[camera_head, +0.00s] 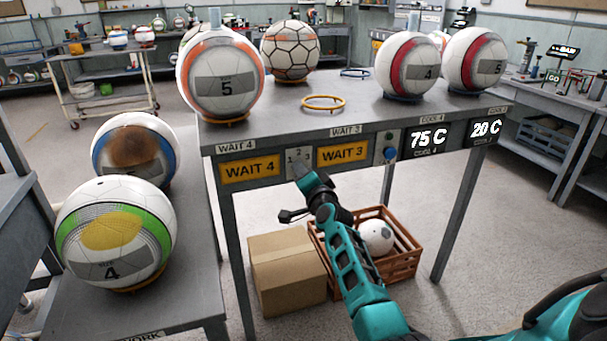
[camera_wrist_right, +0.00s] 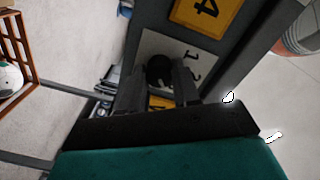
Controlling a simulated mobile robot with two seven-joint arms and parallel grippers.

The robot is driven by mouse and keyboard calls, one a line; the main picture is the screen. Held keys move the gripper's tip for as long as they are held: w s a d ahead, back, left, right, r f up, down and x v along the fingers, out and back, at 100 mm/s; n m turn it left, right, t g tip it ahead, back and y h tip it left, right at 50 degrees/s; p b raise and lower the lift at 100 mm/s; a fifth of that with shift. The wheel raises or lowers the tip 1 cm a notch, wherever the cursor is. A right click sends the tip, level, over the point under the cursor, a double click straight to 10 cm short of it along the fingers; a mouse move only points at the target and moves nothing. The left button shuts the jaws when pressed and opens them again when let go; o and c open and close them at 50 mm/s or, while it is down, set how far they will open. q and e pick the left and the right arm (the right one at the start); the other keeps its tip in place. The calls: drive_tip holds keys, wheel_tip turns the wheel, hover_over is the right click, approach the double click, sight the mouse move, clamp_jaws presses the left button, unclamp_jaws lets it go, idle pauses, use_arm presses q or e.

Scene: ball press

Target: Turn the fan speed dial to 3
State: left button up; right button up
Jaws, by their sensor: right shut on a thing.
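The fan speed dial (camera_wrist_right: 159,68) is a dark round knob on a pale plate (camera_wrist_right: 190,52). In the head view the plate (camera_head: 297,155), with small numerals, sits on the table's front edge between two yellow signs. My right gripper (camera_head: 300,172) reaches up to this plate and covers the knob there. In the right wrist view its two dark fingers (camera_wrist_right: 158,80) are shut on the dial, one on each side. Some numerals show beside the knob, but the fingers hide part of the plate. I cannot tell which number the dial points to. My left gripper is not in view.
The yellow WAIT 4 sign (camera_head: 250,169) and WAIT 3 sign (camera_head: 342,153) flank the dial plate. A blue knob (camera_head: 390,154) is to the right. Several balls stand on the table (camera_head: 340,115). A cardboard box (camera_head: 287,268) and brown crate (camera_head: 402,262) are on the floor below.

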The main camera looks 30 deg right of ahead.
drive_tip(key=o, duration=1.1)
drive_tip(key=shift+c, duration=0.2)
drive_tip(key=p+v, duration=0.3)
drive_tip(key=v, duration=1)
